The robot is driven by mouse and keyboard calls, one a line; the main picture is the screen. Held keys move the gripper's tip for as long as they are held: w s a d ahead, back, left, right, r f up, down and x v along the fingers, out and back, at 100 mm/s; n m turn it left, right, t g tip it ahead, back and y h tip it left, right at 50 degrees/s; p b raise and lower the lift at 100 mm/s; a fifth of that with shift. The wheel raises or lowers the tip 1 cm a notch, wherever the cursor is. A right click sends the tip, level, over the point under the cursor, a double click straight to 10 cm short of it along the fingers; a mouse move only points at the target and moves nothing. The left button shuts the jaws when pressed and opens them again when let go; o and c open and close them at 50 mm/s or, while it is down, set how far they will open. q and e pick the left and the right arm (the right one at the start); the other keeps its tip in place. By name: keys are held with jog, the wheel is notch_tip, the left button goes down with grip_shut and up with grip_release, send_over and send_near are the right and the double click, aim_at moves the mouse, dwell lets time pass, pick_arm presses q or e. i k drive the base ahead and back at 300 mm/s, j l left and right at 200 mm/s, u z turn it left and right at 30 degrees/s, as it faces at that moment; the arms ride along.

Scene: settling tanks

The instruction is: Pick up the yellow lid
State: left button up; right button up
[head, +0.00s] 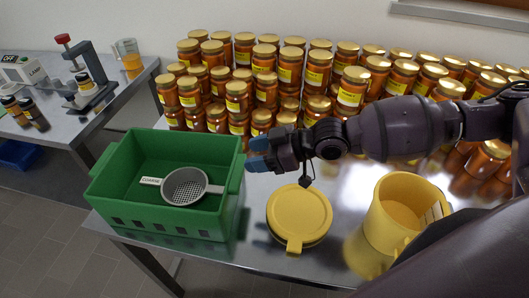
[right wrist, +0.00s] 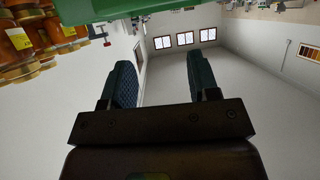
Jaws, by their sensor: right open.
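The yellow lid (head: 298,212) is round with a tab at its front. It lies on the metal table in the head view, right of the green crate. My right gripper (head: 258,155) is above and behind the lid, beside the crate's right rim, pointing left. In the right wrist view my right gripper (right wrist: 160,82) has its two fingers apart with nothing between them. The lid does not show in the right wrist view. My left gripper is not in view.
The green crate (head: 120,185) holds a metal strainer (head: 186,187). A yellow bucket (head: 390,215) stands right of the lid. Many honey jars (head: 262,92) are stacked behind. A second table (head: 75,125) at left carries a press and small jars.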

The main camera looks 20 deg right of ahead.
aim_at(299, 215)
jog(key=k, duration=1)
